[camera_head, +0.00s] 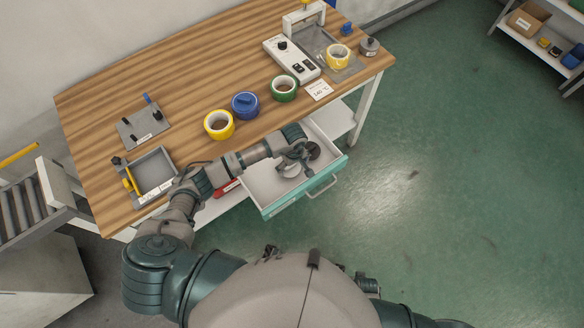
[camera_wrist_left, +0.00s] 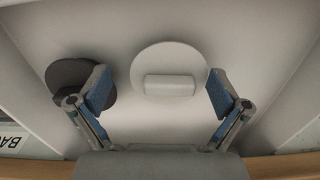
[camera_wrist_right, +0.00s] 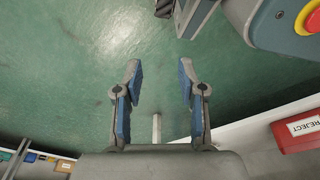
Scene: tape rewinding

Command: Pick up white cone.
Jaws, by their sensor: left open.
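The white cone (camera_wrist_left: 168,58), a pale disc with a raised block on it, lies in the open drawer, and in the head view it shows partly behind my left gripper (camera_head: 291,171). My left gripper (camera_wrist_left: 158,88) is open above it, its two fingers on either side of the block, apart from it as far as I can tell. A dark grey cone (camera_wrist_left: 75,80) lies beside it, partly hidden by the left finger; it also shows in the head view (camera_head: 313,150). My right gripper (camera_wrist_right: 160,67) is open and empty over the green floor.
The drawer (camera_head: 267,200) stands pulled out below the wooden table (camera_head: 160,75). Yellow (camera_head: 219,125), blue (camera_head: 245,105) and green (camera_head: 284,88) tape rolls stand near the table edge. A red bin marked REJECT (camera_wrist_right: 299,130) is near my right gripper.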

